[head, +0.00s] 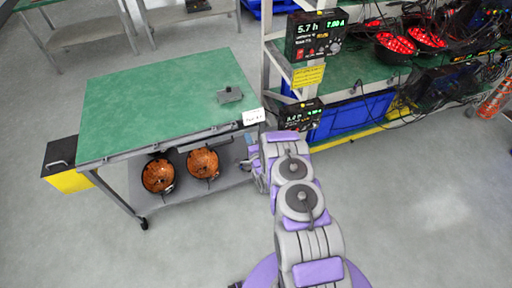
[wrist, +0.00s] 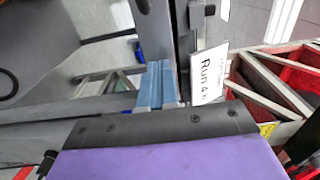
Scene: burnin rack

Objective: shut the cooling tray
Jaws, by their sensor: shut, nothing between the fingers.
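I cannot single out the cooling tray with certainty. A grey front strip (head: 185,143) with small dark fittings runs under the front edge of the green-topped cart (head: 150,100); I cannot tell whether it is the tray's front or how far out it stands. A white label (head: 254,117) is at the cart's right front corner; in the wrist view the label (wrist: 209,74) reads "Run 4 h". My gripper (head: 254,170) is beside the cart's right end, below the label, partly hidden by my arm. In the wrist view its blue fingertips (wrist: 157,86) are together and empty, just left of the label.
Two orange-brown bowls (head: 158,175) (head: 203,163) stand on the cart's lower shelf. A black-and-yellow box (head: 68,165) is at the cart's left. A rack with red-lit bowls (head: 396,44), cables and a blue bin (head: 350,115) stands at the right. The foreground floor is clear.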

